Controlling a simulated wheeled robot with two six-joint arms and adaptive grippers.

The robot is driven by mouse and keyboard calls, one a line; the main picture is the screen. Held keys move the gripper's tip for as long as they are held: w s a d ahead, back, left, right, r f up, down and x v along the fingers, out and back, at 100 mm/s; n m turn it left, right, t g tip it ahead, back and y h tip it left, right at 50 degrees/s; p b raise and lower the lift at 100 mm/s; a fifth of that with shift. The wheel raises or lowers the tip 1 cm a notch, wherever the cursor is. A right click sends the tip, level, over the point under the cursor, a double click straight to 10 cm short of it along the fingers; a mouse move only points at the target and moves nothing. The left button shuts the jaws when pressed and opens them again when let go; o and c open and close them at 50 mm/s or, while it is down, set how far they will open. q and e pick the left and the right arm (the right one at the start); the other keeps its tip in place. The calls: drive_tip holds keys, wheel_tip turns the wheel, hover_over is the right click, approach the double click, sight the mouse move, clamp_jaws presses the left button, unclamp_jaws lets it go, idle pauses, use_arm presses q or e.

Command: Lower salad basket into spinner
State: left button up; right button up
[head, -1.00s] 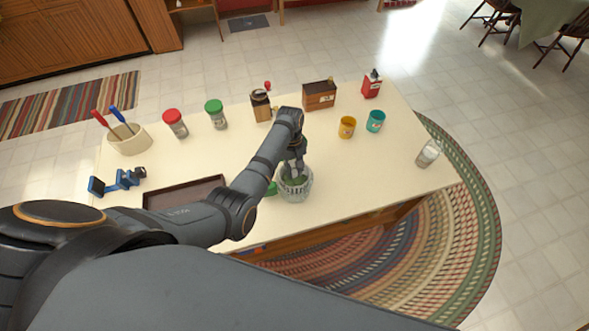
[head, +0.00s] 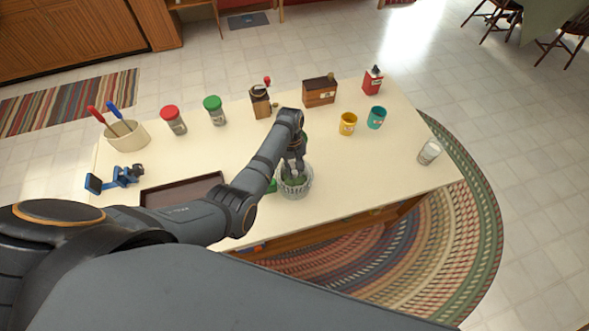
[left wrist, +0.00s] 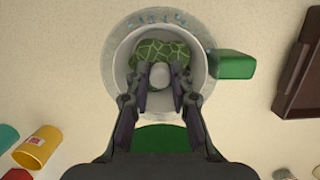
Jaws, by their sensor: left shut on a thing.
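A pale grey slatted round vessel (head: 296,188) stands at the table's near edge in the head view. In the left wrist view its pale rim (left wrist: 117,60) surrounds a green patterned mass (left wrist: 178,52). I cannot clearly separate the salad basket from the spinner bowl, or tell how deep the basket sits. My left gripper (head: 294,166) points down over the vessel's middle. In the left wrist view its fingers (left wrist: 160,92) are shut on a pale round knob (left wrist: 160,75) above the green mass. My right gripper is not in view.
A green block (left wrist: 231,64) adjoins the rim. A brown tray (head: 180,190) lies left of the vessel. The tabletop right of the vessel is clear.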

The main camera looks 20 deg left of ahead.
use_arm(q)
drive_tip(key=shift+b+x, duration=0.7)
drive_tip(key=shift+x, duration=0.4)
drive_tip(key=o, duration=0.8)
drive_tip(key=shift+w+a, duration=0.15)
drive_tip(key=shift+w, duration=0.05)
drive_tip(key=shift+c, duration=0.2)
drive_tip(key=c, duration=0.4)
drive_tip(key=p+v, duration=0.4)
drive_tip(key=s+p+v, duration=0.1)
drive_tip(key=p+v, duration=0.1)
drive_tip(key=p, duration=0.1)
drive_tip(key=shift+d+r, duration=0.4)
drive_tip(key=shift+r, duration=0.1)
drive_tip(key=shift+v, duration=1.05)
drive_tip(key=shift+s+d, duration=0.1)
drive_tip(key=shift+s, duration=0.1)
